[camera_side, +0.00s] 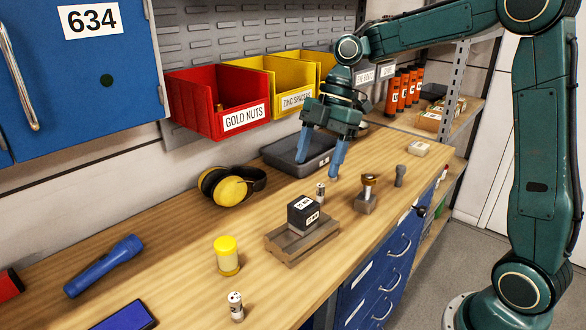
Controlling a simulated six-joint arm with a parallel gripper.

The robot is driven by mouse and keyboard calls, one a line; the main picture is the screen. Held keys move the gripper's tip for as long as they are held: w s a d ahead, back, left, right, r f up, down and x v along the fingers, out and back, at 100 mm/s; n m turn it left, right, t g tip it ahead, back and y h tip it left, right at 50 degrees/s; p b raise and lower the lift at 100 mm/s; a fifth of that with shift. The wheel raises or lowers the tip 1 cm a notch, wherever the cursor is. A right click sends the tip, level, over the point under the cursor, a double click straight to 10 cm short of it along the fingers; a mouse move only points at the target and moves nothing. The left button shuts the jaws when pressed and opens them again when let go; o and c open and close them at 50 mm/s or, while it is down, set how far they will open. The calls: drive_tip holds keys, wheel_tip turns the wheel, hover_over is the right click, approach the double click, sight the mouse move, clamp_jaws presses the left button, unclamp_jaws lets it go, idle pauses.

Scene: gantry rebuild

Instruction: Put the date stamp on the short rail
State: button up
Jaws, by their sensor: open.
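My gripper (317,168) is open and empty, its blue fingers pointing down in front of the grey tray. A small black block with white labels (303,212) sits on a brownish-grey stepped base (285,250), which may be the short rail. To the right stands a stamp-like piece with a brass-brown knob on a grey block (366,203). I cannot tell for certain which of these is the date stamp. A small silver cylinder with a marked top (320,192) stands behind the black block, below my gripper. My gripper appears apart from all of them.
The grey tray (268,152) lies behind my gripper, under red (190,110) and yellow bins. Yellow earmuffs (232,187), a yellow-capped jar (227,262), another silver cylinder (236,308), a blue flashlight (104,266) and a dark grey peg (400,176) stand or lie on the bench. The front left bench has clear patches.

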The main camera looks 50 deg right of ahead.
drive_tip(key=s+a+r+m+t+h, duration=0.2)
drive_tip(key=s+r+m+t, duration=0.15)
drive_tip(key=s+m, duration=0.65)
drive_tip(key=s+d+f+m+t+h, duration=0.1)
drive_tip(key=s+d+m+t+h, duration=0.1)
drive_tip(key=s+m, duration=0.5)
drive_tip(key=s+d, duration=0.1)
drive_tip(key=s, duration=0.3)
drive_tip(key=shift+s+f, duration=0.2)
drive_tip(key=shift+f, duration=0.15)
